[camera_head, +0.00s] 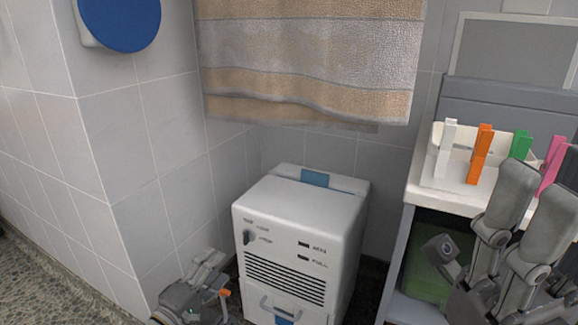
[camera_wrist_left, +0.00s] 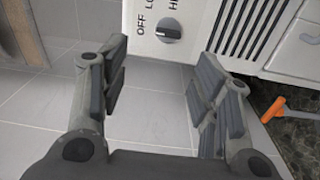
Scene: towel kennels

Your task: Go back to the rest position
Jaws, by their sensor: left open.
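My left gripper (camera_head: 208,268) is low at the left front of a white dehumidifier-like machine (camera_head: 300,235), open with nothing between its fingers. In the left wrist view its spread fingers (camera_wrist_left: 160,85) frame grey tiles and the machine's front, with a dial marked OFF (camera_wrist_left: 168,30). My right gripper (camera_head: 540,190) is at the right edge, in front of the counter. Its two fingers stand apart, with no object seen between them.
A tan-and-grey striped towel (camera_head: 310,65) hangs above the machine. A white tray (camera_head: 437,160) holds coloured pegs on the counter at right; a green cloth (camera_head: 428,265) is below. A tiled wall corner (camera_head: 110,150) stands left. An orange-handled item (camera_wrist_left: 272,110) is near my left gripper.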

